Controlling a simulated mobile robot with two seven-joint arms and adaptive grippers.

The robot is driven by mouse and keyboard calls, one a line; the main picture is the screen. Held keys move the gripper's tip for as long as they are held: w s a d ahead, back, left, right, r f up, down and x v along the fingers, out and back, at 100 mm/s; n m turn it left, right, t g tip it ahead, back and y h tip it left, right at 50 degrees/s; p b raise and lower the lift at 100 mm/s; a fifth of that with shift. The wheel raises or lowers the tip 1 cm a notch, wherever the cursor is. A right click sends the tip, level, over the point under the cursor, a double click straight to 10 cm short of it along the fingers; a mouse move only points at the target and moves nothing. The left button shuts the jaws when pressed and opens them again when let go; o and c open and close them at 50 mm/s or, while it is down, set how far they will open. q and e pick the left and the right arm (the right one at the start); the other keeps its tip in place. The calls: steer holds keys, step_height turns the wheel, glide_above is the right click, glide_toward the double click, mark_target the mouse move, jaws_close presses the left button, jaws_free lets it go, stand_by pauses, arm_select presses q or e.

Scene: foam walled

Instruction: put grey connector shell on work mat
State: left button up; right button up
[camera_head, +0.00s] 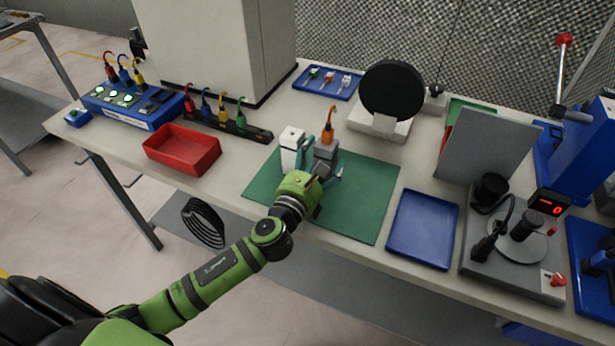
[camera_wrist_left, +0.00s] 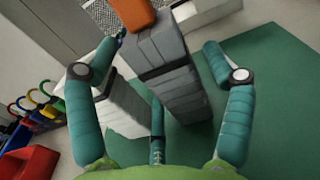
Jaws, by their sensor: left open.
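A grey block-shaped part (camera_head: 326,152), which looks like the grey connector shell, stands upright at the back of the green work mat (camera_head: 362,198). It has an orange piece (camera_head: 329,128) on top. In the left wrist view the grey part (camera_wrist_left: 165,62) fills the space ahead, below the orange piece (camera_wrist_left: 133,13). My left gripper (camera_head: 318,172) is open, its teal fingers spread on either side of the grey part. I cannot tell whether any finger touches it. Its base is partly hidden by the gripper in the head view. My right gripper is not in view.
A white block (camera_head: 291,143) stands close to the left of the grey part. A red bin (camera_head: 182,160) is at left, a blue tray (camera_head: 422,228) right of the mat. A round black disc (camera_head: 392,90) stands behind. The mat's front right is clear.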

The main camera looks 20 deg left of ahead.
arm_select(q)
steer(key=s+b, duration=0.1)
steer(key=s, duration=0.9)
steer(key=shift+s+a+r, duration=0.1)
steer(key=shift+s+a, duration=0.05)
steer(key=shift+s, duration=0.15)
